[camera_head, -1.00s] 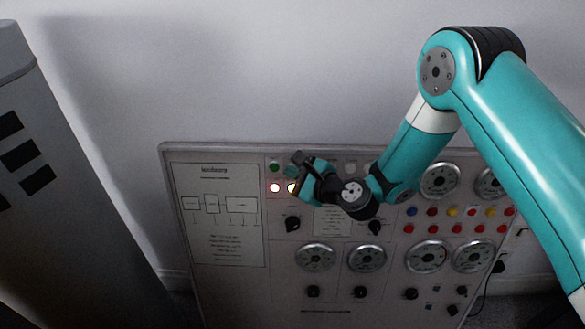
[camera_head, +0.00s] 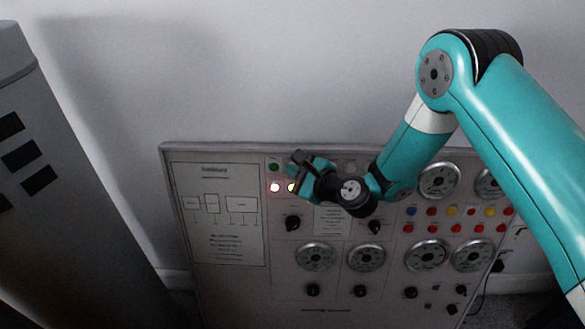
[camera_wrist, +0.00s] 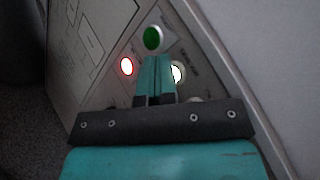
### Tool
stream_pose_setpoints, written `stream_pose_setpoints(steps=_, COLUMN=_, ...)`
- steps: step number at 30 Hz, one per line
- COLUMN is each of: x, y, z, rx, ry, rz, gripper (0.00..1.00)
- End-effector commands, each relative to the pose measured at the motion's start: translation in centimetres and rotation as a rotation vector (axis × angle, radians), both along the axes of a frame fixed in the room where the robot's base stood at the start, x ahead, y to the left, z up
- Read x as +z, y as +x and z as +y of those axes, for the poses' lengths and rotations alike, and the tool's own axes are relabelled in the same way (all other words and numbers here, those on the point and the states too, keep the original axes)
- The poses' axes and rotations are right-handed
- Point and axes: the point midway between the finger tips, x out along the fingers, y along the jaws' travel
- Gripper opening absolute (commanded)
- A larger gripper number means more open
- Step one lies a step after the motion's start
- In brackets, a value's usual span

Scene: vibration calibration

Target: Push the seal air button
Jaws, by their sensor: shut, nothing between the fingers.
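The control panel (camera_head: 216,270) leans against the wall, with buttons, lamps, gauges and knobs. A green button (camera_head: 274,167) sits near its top edge; it also shows in the wrist view as a green round cap with a pale rim (camera_wrist: 152,38). Below it a lamp (camera_head: 275,188) glows white-red, and shows red in the wrist view (camera_wrist: 127,67). My gripper (camera_wrist: 155,60) is shut and empty, its fingertips just below the green button in the wrist picture. I cannot tell whether they touch it. The button labels are too small to read, so I cannot tell which is seal air.
A second lit lamp (camera_wrist: 176,73) is partly hidden behind my fingers. Several coloured buttons and gauges (camera_head: 440,181) fill the panel's right side. A grey cabinet (camera_head: 60,230) stands at the left.

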Motion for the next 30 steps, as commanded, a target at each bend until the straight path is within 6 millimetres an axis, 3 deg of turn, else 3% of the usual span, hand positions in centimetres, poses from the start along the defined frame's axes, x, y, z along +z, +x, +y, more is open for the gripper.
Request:
stream_pose_setpoints(steps=22, x=0.3, y=-1.8, z=0.1, rx=0.001, ry=0.001, rz=0.0, gripper=0.0)
stream_pose_setpoints(steps=30, x=0.7, y=-4.3, z=0.2, rx=0.0, ry=0.001, rz=0.0, gripper=0.0)
